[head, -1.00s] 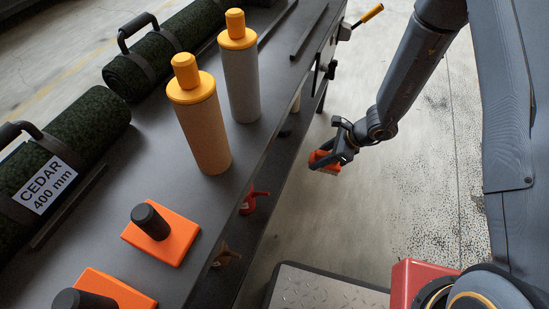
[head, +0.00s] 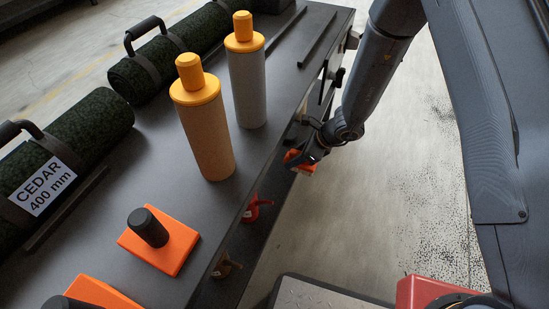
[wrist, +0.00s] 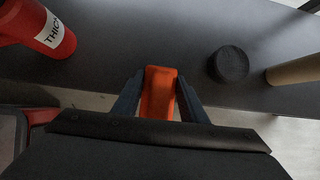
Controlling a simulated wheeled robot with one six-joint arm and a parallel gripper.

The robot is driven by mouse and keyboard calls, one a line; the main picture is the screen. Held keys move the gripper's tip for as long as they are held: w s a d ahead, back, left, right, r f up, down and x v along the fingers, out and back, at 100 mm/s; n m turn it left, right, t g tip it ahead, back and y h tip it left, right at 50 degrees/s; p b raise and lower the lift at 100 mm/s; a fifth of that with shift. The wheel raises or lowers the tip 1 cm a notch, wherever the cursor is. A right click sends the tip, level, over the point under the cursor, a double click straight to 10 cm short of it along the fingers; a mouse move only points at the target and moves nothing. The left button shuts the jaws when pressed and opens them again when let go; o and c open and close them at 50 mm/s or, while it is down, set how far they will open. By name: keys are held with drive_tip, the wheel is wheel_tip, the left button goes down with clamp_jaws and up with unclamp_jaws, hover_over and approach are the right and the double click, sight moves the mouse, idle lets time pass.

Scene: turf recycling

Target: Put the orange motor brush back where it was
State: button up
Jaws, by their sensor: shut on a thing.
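My gripper (head: 308,158) is at the far part of the bench's right side, below the level of its top. It is shut on an orange block-like thing, apparently the orange motor brush (head: 302,167), which is partly hidden by the fingers. In the wrist view the orange motor brush (wrist: 160,95) sits between the two fingers, pointing towards a dark grey shelf (wrist: 120,52). I cannot tell whether it touches the shelf.
In the wrist view, a red labelled container (wrist: 38,30) is left, a black round thing (wrist: 229,65) and a tan cylinder (wrist: 293,70) right. The bench top (head: 110,215) carries two yellow-capped cylinders (head: 207,135), turf rolls (head: 80,130) and orange blocks with black handles (head: 172,252).

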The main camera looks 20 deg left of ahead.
drive_tip(key=a, duration=0.4)
drive_tip(key=shift+w+a+b, duration=0.2)
drive_tip(key=shift+a+b, duration=0.15)
drive_tip(key=shift+a, duration=1.25)
wheel_tip(320, 180, down, 3)
drive_tip(key=shift+w+f+b, duration=0.1)
drive_tip(key=shift+b, duration=0.65)
drive_tip(key=o, duration=1.1)
